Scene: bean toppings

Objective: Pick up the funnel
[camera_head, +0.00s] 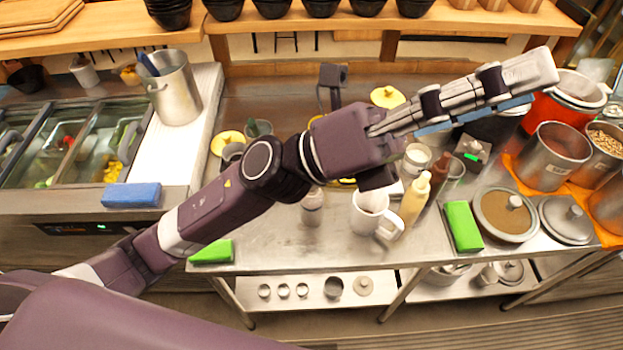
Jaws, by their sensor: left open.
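My left gripper (530,77) reaches across the metal counter to the upper right, its long grey fingers seen from the side with blue pads below. It is open, and nothing shows held in it. The fingertips appear in front of a red container (553,110) with a white top (580,88). I cannot make out a funnel with certainty. A pale shape (597,69) behind the red container is too unclear to name. My left arm and gripper hide part of the counter. My right gripper is not in view.
A metal pot (551,158) and a pot of beans (607,138) stand on the right. A white mug (370,216), squeeze bottle (413,205), green block (463,226) and lidded pan (506,215) sit near the front. The counter's front left (270,240) is mostly clear.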

